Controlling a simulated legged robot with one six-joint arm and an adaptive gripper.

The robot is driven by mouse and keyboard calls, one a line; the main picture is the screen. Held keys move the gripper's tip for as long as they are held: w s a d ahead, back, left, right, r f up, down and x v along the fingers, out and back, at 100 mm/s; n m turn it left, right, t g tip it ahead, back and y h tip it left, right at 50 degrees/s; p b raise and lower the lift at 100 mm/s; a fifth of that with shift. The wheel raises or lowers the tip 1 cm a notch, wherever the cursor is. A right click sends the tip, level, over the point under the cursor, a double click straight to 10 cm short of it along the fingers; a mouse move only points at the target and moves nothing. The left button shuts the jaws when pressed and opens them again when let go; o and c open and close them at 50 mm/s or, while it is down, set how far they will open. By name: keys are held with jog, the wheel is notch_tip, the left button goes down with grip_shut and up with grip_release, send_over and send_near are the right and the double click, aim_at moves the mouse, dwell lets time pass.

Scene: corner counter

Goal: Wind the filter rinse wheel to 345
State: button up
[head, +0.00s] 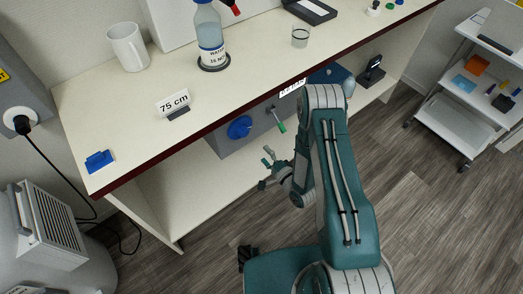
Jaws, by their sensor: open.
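A round blue wheel (239,127) sits on the front of a grey box (215,143) under the counter. It is small in the head view, and I cannot read any scale or number around it. A small lever with a green grip (281,126) is on the same box, to the right of the wheel. Which of these is the filter rinse wheel is not labelled legibly. My gripper (267,168) is open and empty, below and to the right of the wheel, apart from it. Its fingers point left.
The counter (125,95) overhangs the box, with its dark red edge above the wheel. The lower shelf (205,185) is bare near my gripper. A cart (470,95) stands right.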

aim_at(246, 134)
dwell(0.4)
jog(key=w+a+n, duration=0.2)
jog(key=w+n, duration=0.1)
jog(key=n, duration=0.7)
jog(key=w+a+n, duration=0.3)
jog(key=w+n, duration=0.1)
jog(key=n, duration=0.6)
jog(key=w+a+n, duration=0.2)
jog(key=w+n, duration=0.1)
jog(key=n, duration=0.7)
jog(key=shift+w+a+r, duration=0.15)
jog(key=shift+w+a, duration=0.05)
jog(key=shift+w, duration=0.1)
jog(key=shift+c, duration=0.3)
jog(key=shift+d, duration=0.15)
jog(key=c, duration=1.1)
